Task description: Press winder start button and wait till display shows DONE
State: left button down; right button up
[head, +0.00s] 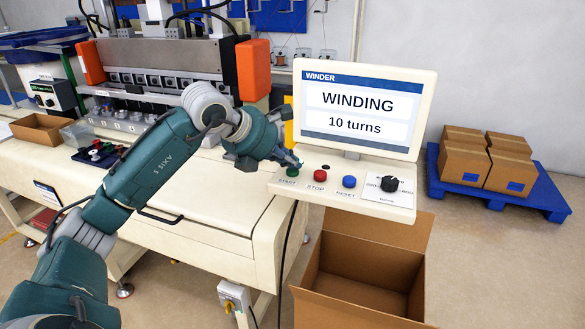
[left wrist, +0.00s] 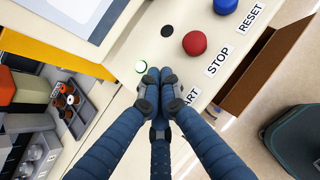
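The winder display (head: 356,112) reads WINDING and 10 turns. Below it is a cream control panel (head: 340,200). The green start button (head: 292,172) is at the panel's left end, next to the START label. My left gripper (head: 290,161) is at this button; its fingertips (left wrist: 155,90) are together and empty in the left wrist view. There the fingers hide the start button and part of its label, so I cannot tell whether they touch it. The red stop button (head: 320,176) and blue reset button (head: 349,182) are to the right, clear of the gripper. My right gripper is not in view.
A black knob (head: 389,183) is at the panel's right end. An open cardboard box (head: 362,305) stands below the panel. Closed boxes (head: 465,160) stand on a blue pallet (head: 515,194) at right.

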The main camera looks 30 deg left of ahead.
aim_at(291, 171)
pick_arm(q)
jog(key=shift+f, duration=0.2)
jog(key=shift+r, duration=0.1)
jog(key=shift+r+p, duration=0.8)
jog(key=shift+r, duration=0.25)
notch_tip(291, 171, up, 5)
jog(key=p, duration=0.4)
dwell(0.8)
